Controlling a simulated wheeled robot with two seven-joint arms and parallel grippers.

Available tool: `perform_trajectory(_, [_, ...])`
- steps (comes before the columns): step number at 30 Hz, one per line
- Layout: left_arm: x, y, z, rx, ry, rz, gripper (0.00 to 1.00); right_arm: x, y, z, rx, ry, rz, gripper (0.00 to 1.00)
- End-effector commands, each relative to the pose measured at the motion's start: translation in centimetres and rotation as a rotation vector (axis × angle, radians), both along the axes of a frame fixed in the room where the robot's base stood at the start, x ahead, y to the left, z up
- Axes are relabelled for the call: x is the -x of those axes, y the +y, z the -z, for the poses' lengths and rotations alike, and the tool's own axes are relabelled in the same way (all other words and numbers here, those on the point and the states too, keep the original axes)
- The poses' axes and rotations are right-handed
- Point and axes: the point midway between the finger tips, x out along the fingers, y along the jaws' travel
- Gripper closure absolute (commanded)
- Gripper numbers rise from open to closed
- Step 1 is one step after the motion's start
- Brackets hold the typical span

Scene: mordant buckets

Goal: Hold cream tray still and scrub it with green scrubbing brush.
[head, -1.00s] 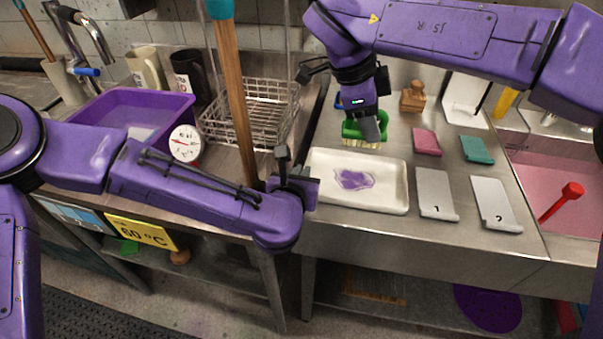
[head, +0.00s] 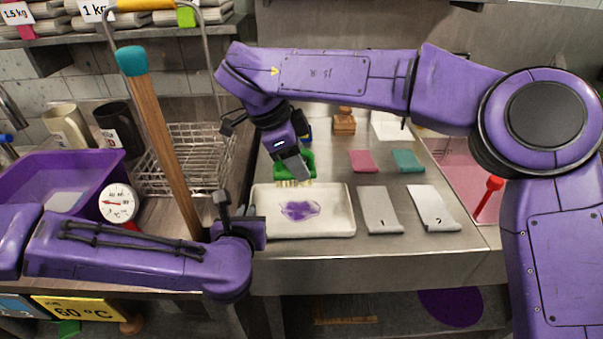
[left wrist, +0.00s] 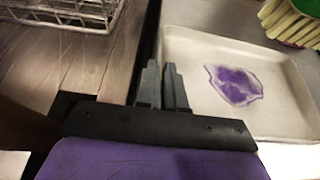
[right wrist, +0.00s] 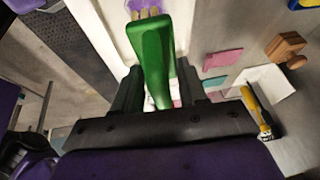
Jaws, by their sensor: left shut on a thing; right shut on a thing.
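The cream tray (head: 340,228) lies on the steel counter with a purple stain (head: 299,210) in its middle; it also shows in the left wrist view (left wrist: 190,45). My left gripper (head: 258,232) is shut on the tray's left rim, its two fingers (left wrist: 163,85) close together there. My right gripper (head: 297,165) is shut on the green scrubbing brush (head: 309,160). The brush's pale bristles face down near the tray's back edge; whether they touch it I cannot tell. In the right wrist view the green handle (right wrist: 153,50) sits between the fingers.
Pink (head: 364,161) and teal (head: 407,160) pads and a wooden block (head: 344,122) are behind. A wooden pole (head: 165,140), wire basket (head: 190,150) and purple tub (head: 50,175) stand left.

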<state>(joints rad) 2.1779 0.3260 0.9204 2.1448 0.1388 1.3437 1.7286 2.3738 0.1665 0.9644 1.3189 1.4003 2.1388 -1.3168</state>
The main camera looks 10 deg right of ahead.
Motion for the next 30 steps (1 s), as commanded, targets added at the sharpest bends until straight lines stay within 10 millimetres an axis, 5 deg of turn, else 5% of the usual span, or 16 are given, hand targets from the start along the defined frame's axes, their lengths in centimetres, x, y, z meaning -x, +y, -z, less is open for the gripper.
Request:
perform_trajectory(7, [0.0,0.0,0.0,0.0,0.0,0.0,1.0,-0.3,1.0,2.0,-0.005,0.074,0.0,0.83])
perform_trajectory(20, [0.0,0.0,0.0,0.0,0.0,0.0,1.0,-0.3,1.1,1.0,-0.006,0.08,0.001,0.83])
perform_trajectory(30, [0.0,0.0,0.0,0.0,0.0,0.0,1.0,-0.3,1.1,2.7,-0.005,0.083,-0.001,0.83])
